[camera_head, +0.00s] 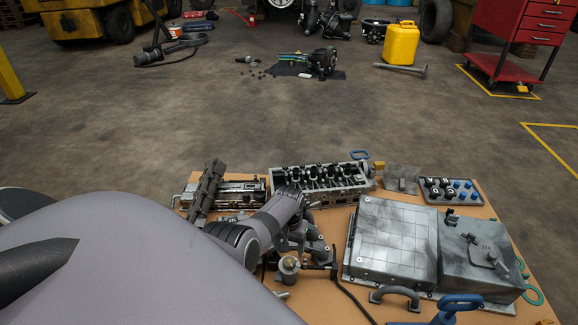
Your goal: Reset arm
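A grey arm of mine (262,222) comes in from the left and reaches over the workbench (488,203). Its end is low over the bench, among dark metal parts in front of the engine cylinder head (320,178). What look like its dark gripper parts (308,238) blend with those parts, so I cannot tell whether the fingers are open or shut or hold anything. A large smooth grey link of mine fills the lower left and hides part of the bench. My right gripper is not in view.
On the bench are a grey metal box (392,240), a second box with a latch (482,255), a tray of black and blue knobs (450,190) and a blue-handled tool (448,308). Beyond are a yellow canister (400,43) and a red tool cart (515,30). The mid floor is clear.

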